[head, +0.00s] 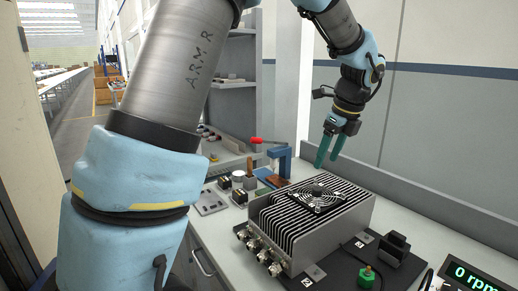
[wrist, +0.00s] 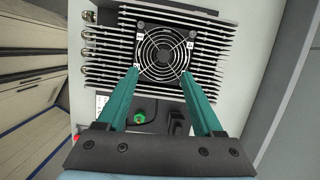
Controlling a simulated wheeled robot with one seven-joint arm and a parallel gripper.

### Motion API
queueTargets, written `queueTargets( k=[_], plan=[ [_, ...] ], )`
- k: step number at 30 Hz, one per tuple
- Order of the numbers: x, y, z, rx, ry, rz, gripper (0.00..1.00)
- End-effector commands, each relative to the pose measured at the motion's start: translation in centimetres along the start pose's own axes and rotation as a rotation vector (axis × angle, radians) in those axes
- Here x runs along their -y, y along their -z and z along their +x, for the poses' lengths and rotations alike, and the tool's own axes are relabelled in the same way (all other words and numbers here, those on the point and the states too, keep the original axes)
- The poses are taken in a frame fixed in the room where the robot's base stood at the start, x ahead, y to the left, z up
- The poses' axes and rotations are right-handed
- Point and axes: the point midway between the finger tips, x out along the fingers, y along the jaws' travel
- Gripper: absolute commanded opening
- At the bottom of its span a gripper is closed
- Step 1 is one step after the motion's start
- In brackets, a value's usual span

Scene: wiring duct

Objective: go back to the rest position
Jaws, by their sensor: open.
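My gripper (head: 330,148) has two green fingers that hang above the far side of the bench, behind a finned metal heatsink box. In the wrist view my gripper (wrist: 160,77) is open, with its fingers spread and nothing between them. The heatsink box (head: 293,238) has a fan with a wire guard (head: 318,197) on top and several round connectors on its front left side. In the wrist view the fan (wrist: 165,50) shows beyond the fingertips, and the gripper is above it, apart from it.
A blue press with a red handle (head: 279,160) stands behind the box. A green-knobbed part (head: 367,275), a black block (head: 394,246) and an rpm display (head: 468,280) are at the front right. Small parts (head: 210,202) lie on the left. A low wall (head: 440,210) edges the bench's right side.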

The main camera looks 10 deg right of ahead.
Motion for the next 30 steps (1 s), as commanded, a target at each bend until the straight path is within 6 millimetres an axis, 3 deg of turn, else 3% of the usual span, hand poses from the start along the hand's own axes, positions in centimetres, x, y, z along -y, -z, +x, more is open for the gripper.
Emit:
queueTargets(
  k=[5,9,15,18,21,24,30],
  plan=[
    [-6.6,-4.4,3.6,-0.060,-0.038,-0.486,0.68],
    [-14.4,-7.3,6.9,-0.116,-0.084,-1.076,0.68],
    [-24.7,-8.3,10.0,-0.156,-0.151,-1.893,0.68],
    [-28.3,-7.9,10.9,-0.160,-0.174,-2.192,0.68],
    [-30.4,-7.4,11.3,-0.160,-0.190,-2.387,0.68],
    [-31.4,-7.2,11.6,-0.160,-0.196,-2.482,0.68],
    [-31.5,-7.1,11.6,-0.160,-0.198,-2.501,0.68]
  ],
)
